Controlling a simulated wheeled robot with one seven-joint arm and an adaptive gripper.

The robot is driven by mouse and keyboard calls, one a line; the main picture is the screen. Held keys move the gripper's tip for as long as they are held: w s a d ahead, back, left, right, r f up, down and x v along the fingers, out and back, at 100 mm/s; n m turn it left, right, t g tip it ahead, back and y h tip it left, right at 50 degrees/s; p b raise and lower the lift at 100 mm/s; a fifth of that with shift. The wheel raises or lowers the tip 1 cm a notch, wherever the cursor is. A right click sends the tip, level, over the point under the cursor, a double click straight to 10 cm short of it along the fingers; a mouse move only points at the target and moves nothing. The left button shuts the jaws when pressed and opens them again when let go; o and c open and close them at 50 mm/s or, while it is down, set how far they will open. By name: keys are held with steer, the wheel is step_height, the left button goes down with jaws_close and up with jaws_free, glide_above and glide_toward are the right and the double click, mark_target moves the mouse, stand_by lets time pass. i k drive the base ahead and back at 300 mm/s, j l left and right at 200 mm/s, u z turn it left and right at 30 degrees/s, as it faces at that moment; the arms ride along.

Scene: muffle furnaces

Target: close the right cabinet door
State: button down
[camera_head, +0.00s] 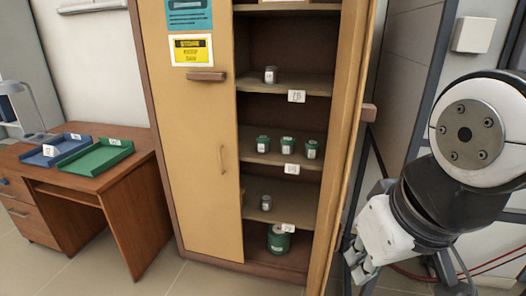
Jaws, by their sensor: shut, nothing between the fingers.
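A tall wooden cabinet stands in the middle of the head view. Its left door (195,150) is shut. Its right door (343,150) stands wide open, seen nearly edge-on, with a small brown handle block (369,112) on its outer side. The shelves behind show in the opening. My gripper (360,272) is at the lower right, to the right of the open door's lower part and outside the cabinet. It points down and left with its fingers shut and empty. I cannot tell whether it touches the door.
Shelves hold green jars (287,145), small grey containers and a larger green canister (278,238). A desk (80,190) with a blue tray (55,150) and a green tray (95,157) stands left. Red hoses (490,264) lie on the floor at right. Floor in front is clear.

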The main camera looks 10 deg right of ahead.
mark_target(357, 18)
steer(key=k+l, duration=0.1)
steer(key=l, duration=0.35)
steer(key=k+l+u, duration=0.1)
steer(key=l, duration=0.35)
steer(key=k+l, duration=0.15)
steer(key=l, duration=0.25)
steer(key=l+u, duration=0.1)
steer(key=u, duration=0.65)
steer(key=i+l, duration=0.05)
